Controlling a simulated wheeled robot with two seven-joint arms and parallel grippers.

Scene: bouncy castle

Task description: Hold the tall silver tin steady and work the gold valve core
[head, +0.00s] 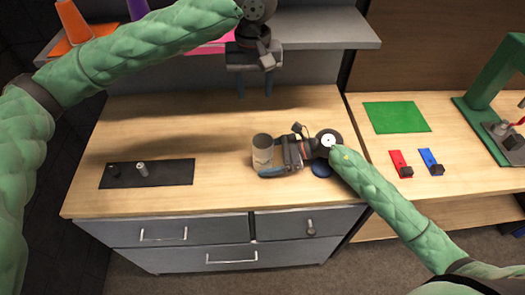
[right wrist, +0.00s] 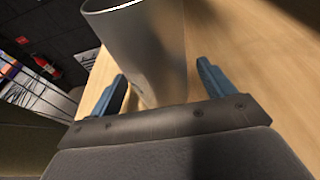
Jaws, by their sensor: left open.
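The tall silver tin (head: 262,152) stands upright on the wooden bench, left of my right gripper's body. My right gripper (head: 266,160) is low at the tin, its blue fingers on either side. In the right wrist view the tin (right wrist: 150,45) rises between the open fingers (right wrist: 160,88), with a gap at the right finger; contact at the left finger is unclear. My left gripper (head: 255,90) is open and empty, pointing down above the bench's back. I cannot make out a gold valve core; a small silver cylinder (head: 143,169) stands on the dark mat.
The dark mat (head: 165,176) lies at the bench's left and also bears a small black piece (head: 114,171). A grey shelf (head: 325,38) overhangs the back. On the right are a green mat (head: 396,117), red (head: 400,163) and blue (head: 430,161) pieces and a green press (head: 490,85).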

